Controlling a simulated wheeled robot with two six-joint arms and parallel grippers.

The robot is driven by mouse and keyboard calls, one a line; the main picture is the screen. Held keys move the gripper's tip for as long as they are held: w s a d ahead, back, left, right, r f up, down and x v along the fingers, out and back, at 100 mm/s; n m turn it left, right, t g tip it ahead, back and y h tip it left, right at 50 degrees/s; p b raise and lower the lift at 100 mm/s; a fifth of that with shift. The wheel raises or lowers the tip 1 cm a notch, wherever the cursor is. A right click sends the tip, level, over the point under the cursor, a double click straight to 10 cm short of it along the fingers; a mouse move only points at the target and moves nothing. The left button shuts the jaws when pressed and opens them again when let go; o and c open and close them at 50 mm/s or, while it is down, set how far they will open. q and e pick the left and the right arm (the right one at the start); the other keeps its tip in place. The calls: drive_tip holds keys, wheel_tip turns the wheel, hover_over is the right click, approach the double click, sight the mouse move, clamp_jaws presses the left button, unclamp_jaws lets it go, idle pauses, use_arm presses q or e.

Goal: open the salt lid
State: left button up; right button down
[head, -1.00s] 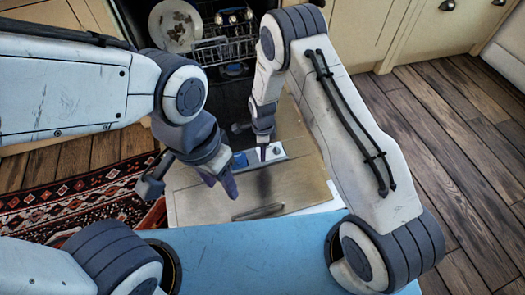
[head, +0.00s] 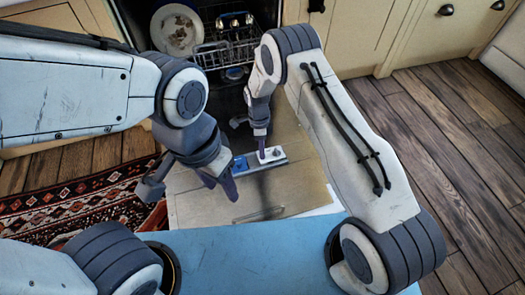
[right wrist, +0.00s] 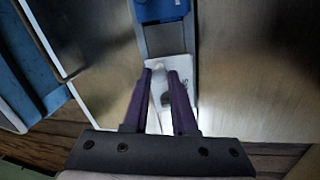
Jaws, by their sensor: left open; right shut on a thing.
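The salt lid (head: 273,154) is the white piece with a printed "S" on a grey strip on the inside of the open dishwasher door. It also shows in the right wrist view (right wrist: 182,68). A blue dispenser cover (right wrist: 160,9) sits on the same strip; it also shows in the head view (head: 240,163). My right gripper (right wrist: 159,72) is shut on a narrow pale part at the salt lid, between its purple fingertips. In the head view my right gripper (head: 261,152) points down at the lid. My left gripper (head: 192,186) is open and empty, over the door's left part.
The open dishwasher door (head: 290,195) lies below both arms. Behind it is a rack (head: 222,52) with a plate (head: 177,30). A blue surface (head: 260,250) is in front. A patterned rug (head: 70,205) lies left; wooden floor is free at right.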

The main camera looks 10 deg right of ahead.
drive_tip(key=shift+w+g+b, duration=0.3)
drive_tip(key=shift+w+g, duration=0.05)
drive_tip(key=shift+g, duration=0.05)
drive_tip(key=g+b, duration=0.1)
drive_tip(key=b, duration=0.1)
drive_tip(key=w+g+b, duration=0.1)
drive_tip(key=b, duration=0.3)
drive_tip(key=shift+w+a+g+h, duration=0.2)
drive_tip(key=shift+w+g+h, duration=0.05)
drive_tip(key=shift+g+h, duration=0.15)
drive_tip(key=shift+w+r+g+b, duration=0.2)
drive_tip(key=shift+r+g+b, duration=0.2)
drive_tip(key=shift+b, duration=0.7)
